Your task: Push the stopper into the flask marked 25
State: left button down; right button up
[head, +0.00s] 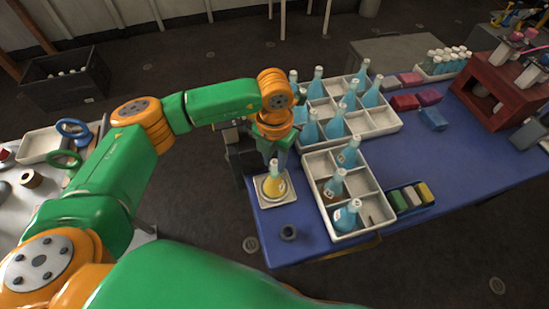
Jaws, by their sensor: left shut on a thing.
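A flask with yellow liquid (275,186) stands upright on a small pale square tray (264,202) at the left end of the blue table. A label shows on its side, but the number is too small to read. My left gripper (274,156) points down directly over the flask's neck and is shut. What it holds is mostly hidden by the fingers; it appears to be the stopper, at or just above the flask's mouth. I cannot tell whether the stopper sits in the neck. My right gripper is not in view.
White divided crates (309,176) with several blue flasks stand right of the yellow flask. A small dark ring (289,232) lies in front of it. A box of coloured blocks (408,198) and a red rack (497,90) are further right.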

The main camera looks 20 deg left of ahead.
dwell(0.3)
pick_arm(q)
jog(key=shift+f+b, duration=0.5)
jog(key=shift+b, duration=0.1)
jog(key=shift+r, duration=0.1)
grip_release()
jog(key=shift+r, duration=0.1)
notch_tip(320, 180, up, 6)
jog(key=p, duration=0.4)
jog(key=shift+f, duration=0.25)
